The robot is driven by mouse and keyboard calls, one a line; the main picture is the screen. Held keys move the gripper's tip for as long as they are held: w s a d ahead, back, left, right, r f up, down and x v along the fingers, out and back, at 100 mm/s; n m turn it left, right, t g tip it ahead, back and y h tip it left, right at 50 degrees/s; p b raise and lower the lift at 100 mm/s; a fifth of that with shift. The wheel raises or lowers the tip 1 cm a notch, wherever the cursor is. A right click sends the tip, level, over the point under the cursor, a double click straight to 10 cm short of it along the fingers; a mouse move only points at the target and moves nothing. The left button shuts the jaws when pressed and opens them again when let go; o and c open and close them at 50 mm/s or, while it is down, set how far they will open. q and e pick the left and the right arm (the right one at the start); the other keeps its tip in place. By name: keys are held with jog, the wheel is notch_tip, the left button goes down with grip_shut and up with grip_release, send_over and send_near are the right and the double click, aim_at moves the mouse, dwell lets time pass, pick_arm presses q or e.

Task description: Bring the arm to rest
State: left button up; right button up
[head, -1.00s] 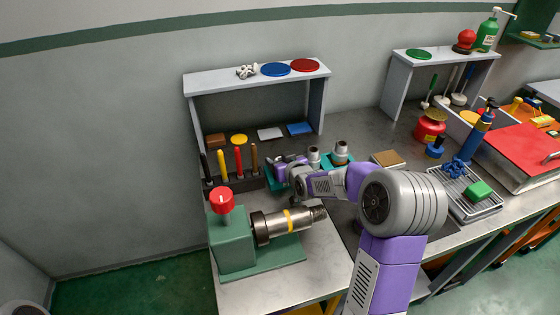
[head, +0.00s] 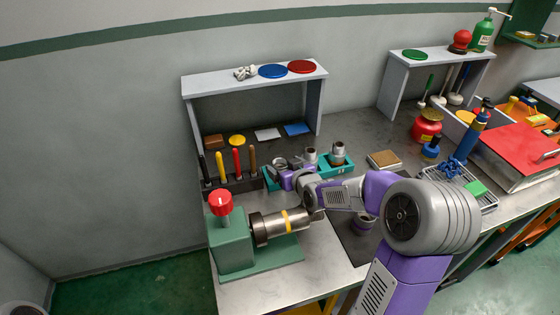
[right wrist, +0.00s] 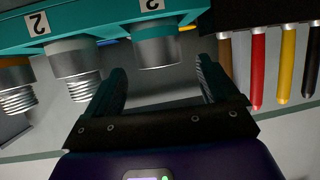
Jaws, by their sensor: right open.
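My right gripper (head: 282,172) reaches in from the right, low over the bench at the teal rack (head: 345,165). In the right wrist view the two dark fingers of this gripper (right wrist: 160,85) are spread apart with nothing clamped between them. A metal fitting with a teal band (right wrist: 157,48) shows between and beyond the fingertips, under the rack's edge (right wrist: 100,22) marked "2"; I cannot tell how far off it is. Two threaded fittings (right wrist: 75,68) are beside it. My left gripper is not in view.
The green vise (head: 232,240) with a red knob and a steel pipe (head: 285,222) stands front left, close to my forearm. A tool rack (head: 235,183) with several coloured handles is left of the gripper. A grey shelf (head: 188,110) stands behind. A wire tray (head: 488,203) is at right.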

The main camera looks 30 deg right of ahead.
jog(key=shift+v, duration=0.9)
jog(key=shift+r, duration=0.1)
